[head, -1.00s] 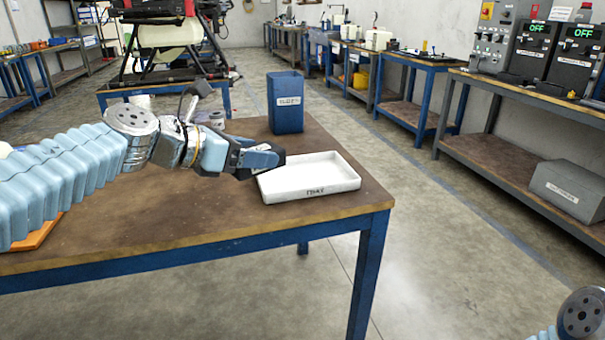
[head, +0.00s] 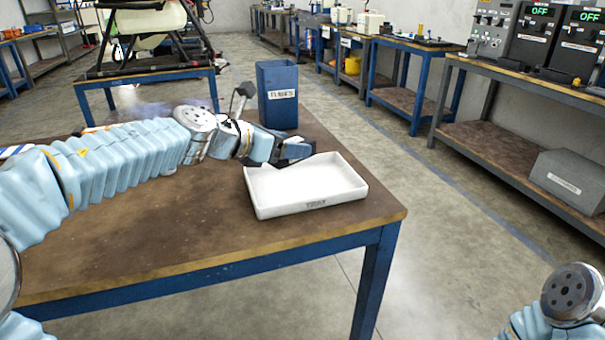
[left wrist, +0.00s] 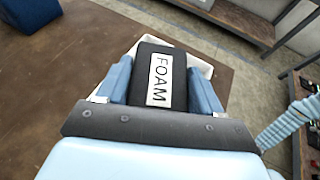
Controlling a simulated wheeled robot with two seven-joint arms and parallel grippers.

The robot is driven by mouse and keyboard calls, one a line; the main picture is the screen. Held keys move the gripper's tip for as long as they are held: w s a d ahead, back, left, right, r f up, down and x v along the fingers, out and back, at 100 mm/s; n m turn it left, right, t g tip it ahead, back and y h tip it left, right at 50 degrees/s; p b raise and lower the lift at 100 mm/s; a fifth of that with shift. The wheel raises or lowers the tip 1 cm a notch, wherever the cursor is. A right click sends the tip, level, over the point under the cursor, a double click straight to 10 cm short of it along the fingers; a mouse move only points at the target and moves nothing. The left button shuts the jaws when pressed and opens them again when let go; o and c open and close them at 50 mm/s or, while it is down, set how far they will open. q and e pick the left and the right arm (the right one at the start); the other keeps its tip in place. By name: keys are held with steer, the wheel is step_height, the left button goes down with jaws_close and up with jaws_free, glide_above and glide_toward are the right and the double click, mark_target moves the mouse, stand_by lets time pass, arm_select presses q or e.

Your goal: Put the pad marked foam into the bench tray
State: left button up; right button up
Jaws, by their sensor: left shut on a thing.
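The foam pad (left wrist: 161,77) is a dark block with a white label reading FOAM, seen in the left wrist view. My left gripper (left wrist: 163,85) is shut on it, with a blue finger on each side. In the head view my left gripper (head: 300,150) is at the back left edge of the white bench tray (head: 315,204), over or just above its rim. The tray lies on the brown bench and looks empty where its floor shows. Its rim also shows behind the pad in the left wrist view (left wrist: 205,67). My right gripper is out of view; only part of that arm shows.
A blue bin (head: 278,105) with a white label stands on the bench (head: 190,240) behind the tray and close to my left gripper. The bench's right edge is near the tray. Blue-legged tables and a grey shelf (head: 500,160) stand farther right.

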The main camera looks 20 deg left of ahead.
arm_select(q)
steer(key=b, duration=0.1)
glide_above(303, 186)
steer(key=f, duration=0.4)
steer(key=shift+s+a+f, duration=0.15)
steer(key=shift+a+f, duration=0.05)
steer(key=shift+f, duration=0.1)
steer(key=f, duration=0.1)
steer(key=f+b, duration=0.2)
steer(key=shift+w+d, duration=0.2)
steer(key=shift+w, duration=0.05)
steer(key=shift+f, duration=0.35)
steer(key=shift+r, duration=0.1)
steer(key=o, duration=1)
